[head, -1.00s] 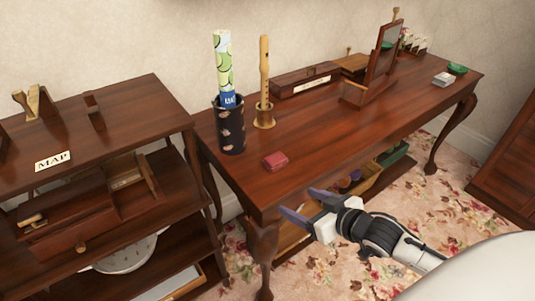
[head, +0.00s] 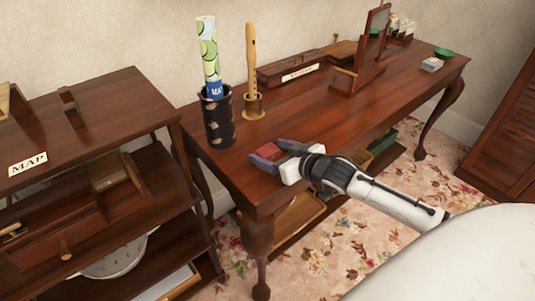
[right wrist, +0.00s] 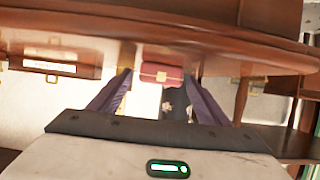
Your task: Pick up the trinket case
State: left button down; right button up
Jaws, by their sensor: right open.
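The trinket case, a small red box (head: 268,150), lies on the long wooden table (head: 320,115) near its front left corner. In the right wrist view the red case (right wrist: 162,73), with a pale clasp, shows ahead between the two finger ends. My right gripper (head: 273,153) is open at the table's front edge, its dark fingers reaching toward the case from both sides. I cannot tell whether the fingers touch it. My left gripper is not in view.
A dark patterned holder (head: 218,120) with a rolled map and a recorder (head: 251,70) on a stand are behind the case. A long wooden box (head: 290,70) and a mirror (head: 376,35) stand farther back. A shelf unit (head: 100,115) is at left.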

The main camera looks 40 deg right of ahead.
jog(key=shift+x, duration=0.9)
jog(key=c, duration=1.1)
jog(key=shift+c, duration=0.2)
